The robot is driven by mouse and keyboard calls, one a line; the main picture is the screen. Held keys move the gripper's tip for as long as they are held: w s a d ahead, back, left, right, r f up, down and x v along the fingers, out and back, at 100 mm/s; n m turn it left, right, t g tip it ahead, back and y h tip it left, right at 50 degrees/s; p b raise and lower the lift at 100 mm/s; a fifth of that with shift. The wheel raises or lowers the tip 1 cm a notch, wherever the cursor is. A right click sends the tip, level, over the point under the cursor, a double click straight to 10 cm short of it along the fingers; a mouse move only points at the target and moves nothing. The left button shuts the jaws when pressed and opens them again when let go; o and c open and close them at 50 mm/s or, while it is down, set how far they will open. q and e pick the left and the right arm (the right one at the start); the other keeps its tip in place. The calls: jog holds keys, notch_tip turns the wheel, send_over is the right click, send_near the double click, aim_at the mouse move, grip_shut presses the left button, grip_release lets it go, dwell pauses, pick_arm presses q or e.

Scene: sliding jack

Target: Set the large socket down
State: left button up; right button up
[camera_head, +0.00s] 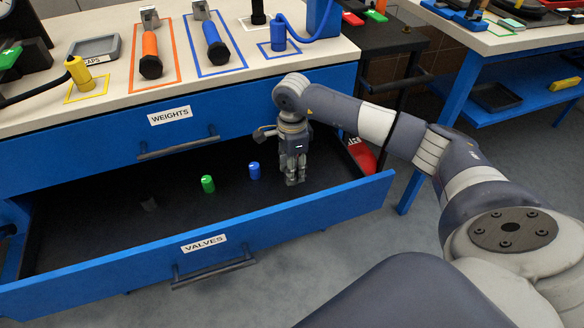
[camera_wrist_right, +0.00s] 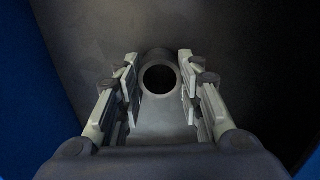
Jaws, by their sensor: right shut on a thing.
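The large socket (camera_wrist_right: 159,57) is a dark grey cylinder with a round open end, seen in the right wrist view between the finger pads. My right gripper (camera_head: 293,182) points down inside the open drawer labelled VALVES, at its right part. It also shows in the right wrist view (camera_wrist_right: 160,92), shut on the socket. In the head view the socket is hidden by the fingers, and I cannot tell whether it touches the drawer floor. My left gripper is not in view.
The workbench top (camera_head: 190,75) above carries orange and blue tools in outlined places.

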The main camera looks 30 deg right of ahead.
jog(key=shift+f, duration=0.1)
jog(key=o, duration=1.2)
pick_arm(q)
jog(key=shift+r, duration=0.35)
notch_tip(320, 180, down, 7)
jog(key=p, duration=0.2)
pick_arm(e)
jog(key=shift+r, duration=6.15)
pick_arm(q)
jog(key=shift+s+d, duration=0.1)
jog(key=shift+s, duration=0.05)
